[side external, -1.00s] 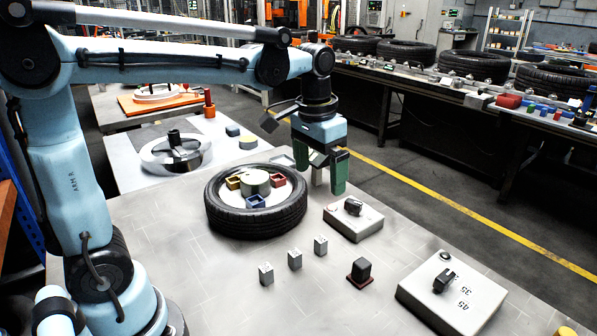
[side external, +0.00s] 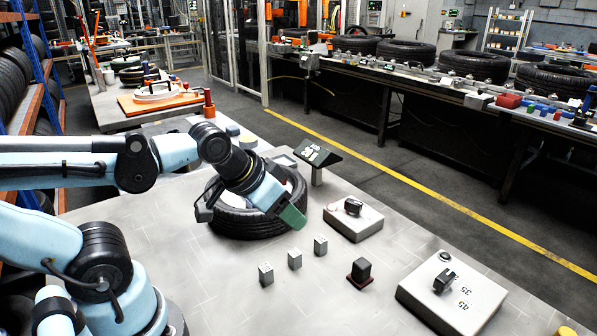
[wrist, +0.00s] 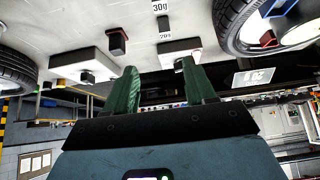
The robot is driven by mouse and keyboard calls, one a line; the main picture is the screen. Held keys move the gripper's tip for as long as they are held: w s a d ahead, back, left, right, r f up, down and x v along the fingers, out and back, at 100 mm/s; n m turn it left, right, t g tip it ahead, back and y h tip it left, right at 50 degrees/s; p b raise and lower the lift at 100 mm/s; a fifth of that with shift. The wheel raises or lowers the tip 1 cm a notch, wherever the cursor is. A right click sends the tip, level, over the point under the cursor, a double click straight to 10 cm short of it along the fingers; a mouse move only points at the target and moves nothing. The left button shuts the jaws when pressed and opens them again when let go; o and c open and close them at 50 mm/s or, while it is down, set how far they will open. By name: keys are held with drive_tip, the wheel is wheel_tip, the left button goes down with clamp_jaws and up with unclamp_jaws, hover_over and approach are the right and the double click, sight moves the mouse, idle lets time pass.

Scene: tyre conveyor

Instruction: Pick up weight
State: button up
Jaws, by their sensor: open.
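Three small grey weights stand in a row on the grey table in the side view: a front one (side external: 265,273), a middle one (side external: 294,259) and a back one (side external: 320,245). In the wrist view, one weight marked 30g (wrist: 160,6) and another marked 20 (wrist: 164,23) show at the top edge. My gripper (side external: 292,216) is tilted, in front of the tyre in the side view and apart from the weights. In the wrist view its green fingers (wrist: 158,67) are spread with nothing between them.
A tyre (side external: 240,223) lies behind my gripper. A dark block on a red base (side external: 360,272), a small scale-like box (side external: 353,222) and a larger box (side external: 453,297) stand to the right. A display (side external: 317,153) stands behind. The table around the weights is clear.

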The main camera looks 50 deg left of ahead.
drive_tip(key=shift+w, duration=0.1)
drive_tip(key=g, duration=0.7)
hover_over(321, 238)
drive_tip(key=f, duration=0.7)
drive_tip(key=shift+a+f, duration=0.25)
drive_tip(key=shift+f, duration=0.15)
drive_tip(key=shift+d+f, duration=0.15)
drive_tip(key=shift+f, duration=1.2)
drive_tip(key=shift+d+f, duration=0.15)
drive_tip(key=shift+f, duration=1.15)
clamp_jaws()
